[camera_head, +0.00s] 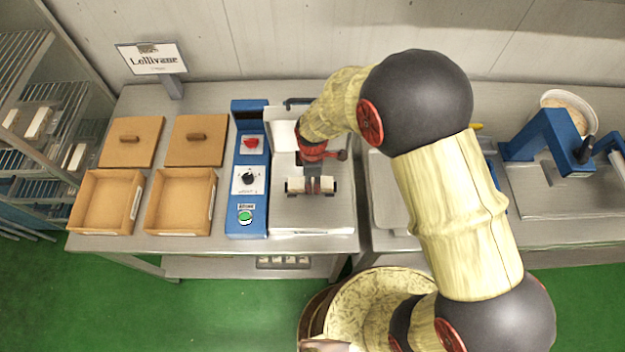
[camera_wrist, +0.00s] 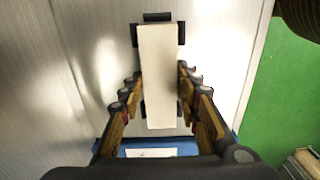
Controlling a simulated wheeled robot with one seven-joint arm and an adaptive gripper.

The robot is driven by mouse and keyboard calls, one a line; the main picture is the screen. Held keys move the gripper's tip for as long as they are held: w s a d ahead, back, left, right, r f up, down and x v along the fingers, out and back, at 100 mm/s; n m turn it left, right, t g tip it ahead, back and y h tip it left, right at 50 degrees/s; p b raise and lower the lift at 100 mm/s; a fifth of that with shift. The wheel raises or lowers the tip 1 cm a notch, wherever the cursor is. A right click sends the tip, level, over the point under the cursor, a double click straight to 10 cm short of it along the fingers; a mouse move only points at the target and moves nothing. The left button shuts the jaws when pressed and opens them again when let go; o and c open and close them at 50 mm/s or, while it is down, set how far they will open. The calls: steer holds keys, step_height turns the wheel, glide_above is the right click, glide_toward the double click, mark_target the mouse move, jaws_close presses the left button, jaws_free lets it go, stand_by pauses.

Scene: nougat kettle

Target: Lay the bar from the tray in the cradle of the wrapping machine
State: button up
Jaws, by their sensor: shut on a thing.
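A pale, bar-shaped block (camera_wrist: 160,70) lies between the fingers of my gripper (camera_wrist: 158,98) in the wrist view. My gripper is shut on its sides near the middle. In the head view my gripper (camera_head: 313,185) is over the metal bed (camera_head: 300,218) of the wrapping machine, and the bar's pale ends (camera_head: 296,186) show on both sides. Black cradle pieces (camera_wrist: 157,17) show around the bar in the wrist view, and the bar lines up between them. I cannot tell whether it rests in the cradle or is just above. A grey tray (camera_head: 383,205) is partly hidden behind my arm.
The machine's blue control panel (camera_head: 248,170) has a red button, a knob and a green button (camera_head: 246,217). Wooden boxes (camera_head: 180,200) and lids (camera_head: 196,140) stand left. A blue press-like device (camera_head: 548,140) and a white tub (camera_head: 567,105) stand right.

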steer(key=shift+f+b, duration=0.4)
steer(key=shift+f, duration=0.1)
stand_by(0.8)
steer(key=o, duration=1.3)
steer(key=shift+o, duration=0.5)
steer(key=o, duration=0.3)
steer(key=shift+o, duration=0.2)
steer(key=shift+r+p, duration=2.5)
steer(key=shift+r, duration=1.55)
